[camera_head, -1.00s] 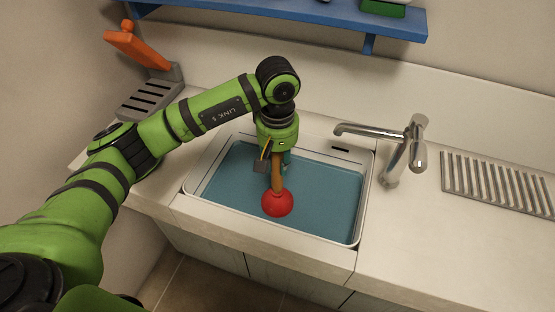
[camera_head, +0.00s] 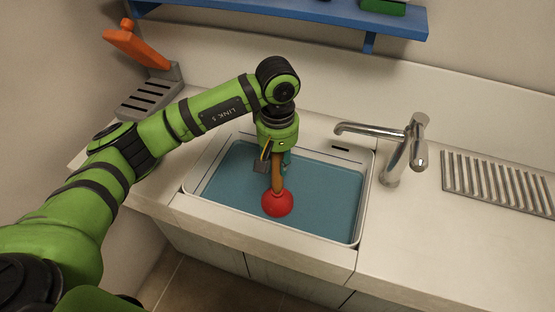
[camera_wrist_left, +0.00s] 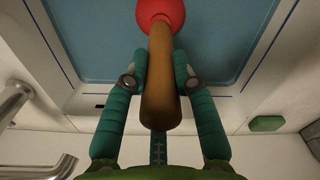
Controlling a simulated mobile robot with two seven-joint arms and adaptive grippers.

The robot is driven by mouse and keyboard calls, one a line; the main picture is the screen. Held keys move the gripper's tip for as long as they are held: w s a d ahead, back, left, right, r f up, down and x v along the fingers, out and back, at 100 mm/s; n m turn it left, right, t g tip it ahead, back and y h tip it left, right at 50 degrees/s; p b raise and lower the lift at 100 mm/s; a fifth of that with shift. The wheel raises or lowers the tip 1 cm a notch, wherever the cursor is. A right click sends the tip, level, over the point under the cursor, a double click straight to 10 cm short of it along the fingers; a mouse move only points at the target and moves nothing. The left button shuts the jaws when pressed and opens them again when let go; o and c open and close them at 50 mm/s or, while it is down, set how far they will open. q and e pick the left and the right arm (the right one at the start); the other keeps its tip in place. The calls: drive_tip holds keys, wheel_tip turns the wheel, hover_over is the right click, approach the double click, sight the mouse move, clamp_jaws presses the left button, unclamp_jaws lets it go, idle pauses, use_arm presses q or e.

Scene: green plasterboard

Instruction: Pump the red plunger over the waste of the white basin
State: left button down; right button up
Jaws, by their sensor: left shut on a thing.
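The plunger has a red cup (camera_head: 277,203) and a brown wooden handle (camera_head: 277,176). My left gripper (camera_head: 277,161) is shut on the upper handle, and the plunger hangs about upright, cup down, within the white basin (camera_head: 359,205). Bluish water (camera_head: 325,195) fills the basin. The cup shows whole against the water; I cannot tell whether it touches the surface. The waste is hidden. In the left wrist view, the teal fingers (camera_wrist_left: 160,80) are on both sides of the handle (camera_wrist_left: 160,100), with the red cup (camera_wrist_left: 160,12) beyond. My right gripper is not in view.
A chrome tap (camera_head: 392,145) stands right of the basin, its spout pointing toward it. A ribbed drainer (camera_head: 497,182) lies farther right. A grey slotted rack with an orange-handled tool (camera_head: 137,48) stands at the back left. A blue shelf (camera_head: 290,17) hangs above.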

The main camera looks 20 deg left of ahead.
use_arm(q)
drive_tip(key=shift+f+b, duration=0.4)
drive_tip(key=shift+s+f+b, duration=0.15)
drive_tip(key=shift+f+b, duration=0.05)
drive_tip(key=shift+b, duration=0.2)
idle(1.9)
drive_tip(key=shift+r, duration=0.15)
drive_tip(key=shift+r+p, duration=0.35)
drive_tip(key=shift+r, duration=0.35)
drive_tip(key=shift+r+p, duration=1.1)
drive_tip(key=shift+r, duration=1.75)
drive_tip(key=shift+f, duration=0.15)
